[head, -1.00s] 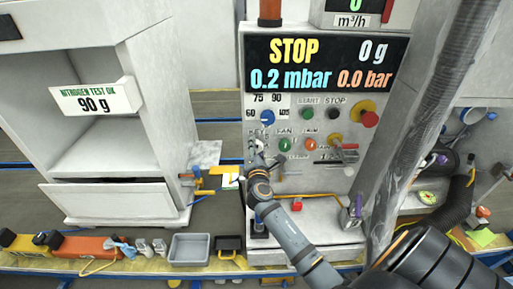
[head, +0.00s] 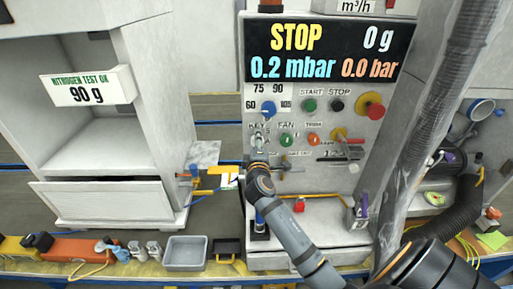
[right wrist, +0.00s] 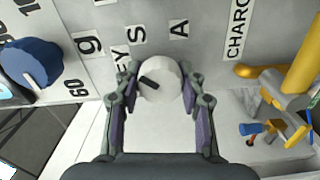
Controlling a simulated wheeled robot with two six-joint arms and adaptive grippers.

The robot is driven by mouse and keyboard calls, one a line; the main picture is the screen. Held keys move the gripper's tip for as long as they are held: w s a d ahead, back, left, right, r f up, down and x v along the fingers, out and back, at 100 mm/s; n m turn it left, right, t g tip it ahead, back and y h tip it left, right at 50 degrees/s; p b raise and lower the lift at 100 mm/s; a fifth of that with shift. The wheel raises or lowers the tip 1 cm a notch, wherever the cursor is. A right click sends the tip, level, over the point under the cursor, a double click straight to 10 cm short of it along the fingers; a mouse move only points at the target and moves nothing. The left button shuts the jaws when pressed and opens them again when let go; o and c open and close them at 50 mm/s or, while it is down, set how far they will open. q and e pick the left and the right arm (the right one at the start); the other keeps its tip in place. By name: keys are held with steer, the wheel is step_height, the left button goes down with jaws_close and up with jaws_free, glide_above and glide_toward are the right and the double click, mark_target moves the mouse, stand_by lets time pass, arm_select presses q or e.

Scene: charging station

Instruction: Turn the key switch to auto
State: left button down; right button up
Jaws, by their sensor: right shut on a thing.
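The key switch (right wrist: 161,80) is a round pale knob with a black slot, seen close in the right wrist view. Its slot slants from upper left to lower right in that picture. The letters S and A are printed on the panel above it there. My right gripper (right wrist: 160,92) has a finger on either side of the knob and is shut on it. In the head view my right gripper (head: 257,151) is at the panel's left side under the KEY label, largely covering the switch. My left gripper is not in view.
The control panel also carries a blue dial (head: 268,108), a green FAN button (head: 286,140), an orange button (head: 313,139) and a red knob (head: 375,111). A yellow handle (head: 225,170) is left of my gripper. A grey pipe (head: 432,130) stands at right.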

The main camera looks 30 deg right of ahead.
steer(key=m+b, duration=0.1)
steer(key=m, duration=0.1)
steer(key=m+b, duration=0.2)
steer(key=shift+f+m, duration=0.2)
steer(key=shift+m, duration=0.1)
steer(key=m+b, duration=0.3)
steer(key=shift+m, duration=0.3)
steer(key=m+b, duration=0.3)
steer(key=m, duration=0.1)
steer(key=shift+d+r+m+b, duration=0.1)
steer(key=shift+m+b, duration=1)
steer(key=shift+m, duration=0.5)
steer(key=o, duration=1.1)
steer(key=shift+r, duration=0.1)
steer(key=shift+o, duration=0.2)
steer(key=shift+s, duration=0.15)
